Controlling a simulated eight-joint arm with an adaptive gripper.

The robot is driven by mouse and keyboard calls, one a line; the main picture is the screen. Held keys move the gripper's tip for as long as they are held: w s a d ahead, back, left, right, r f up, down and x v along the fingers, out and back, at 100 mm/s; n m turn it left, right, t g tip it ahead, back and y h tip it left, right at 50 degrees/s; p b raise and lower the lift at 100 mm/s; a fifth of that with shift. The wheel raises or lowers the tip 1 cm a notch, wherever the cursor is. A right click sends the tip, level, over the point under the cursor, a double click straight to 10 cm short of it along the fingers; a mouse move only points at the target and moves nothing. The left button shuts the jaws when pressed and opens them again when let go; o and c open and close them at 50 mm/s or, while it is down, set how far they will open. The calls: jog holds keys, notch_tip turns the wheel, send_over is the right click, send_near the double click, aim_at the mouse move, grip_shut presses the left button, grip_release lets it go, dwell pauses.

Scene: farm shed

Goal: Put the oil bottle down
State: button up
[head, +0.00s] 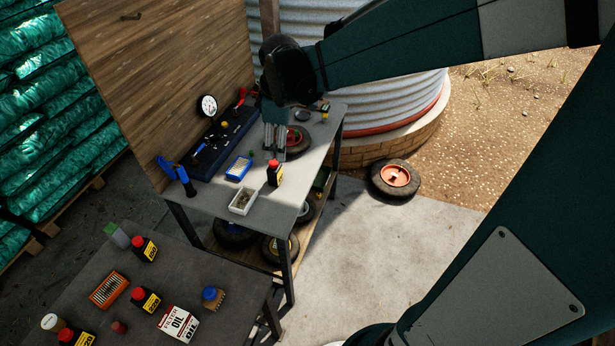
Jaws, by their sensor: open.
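An oil bottle (275,176), black with a red cap and a yellow label, stands upright on the grey workbench (222,200) near its front edge. My gripper (274,150) is open and points down just above and behind the bottle's cap. No bottle is between its fingers, as far as I can see. Several similar bottles stand on the nearer dark table, one (145,249) at its back and one (146,300) in its middle.
A wheel (297,141) lies behind my gripper. The dark table also holds an orange rack (108,290) and an oil filter box (178,323).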

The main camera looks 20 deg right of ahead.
jog(key=s+r+m+t, duration=0.2)
jog(key=s+m, duration=0.3)
jog(key=s, duration=0.6)
jog(key=s+r+m+t, duration=0.2)
jog(key=s+r+m, duration=0.2)
jog(key=s, duration=0.7)
jog(key=a+m, duration=0.1)
jog(key=m, duration=0.1)
jog(key=shift+s+m+t, duration=0.25)
jog(key=shift+m+t, duration=0.05)
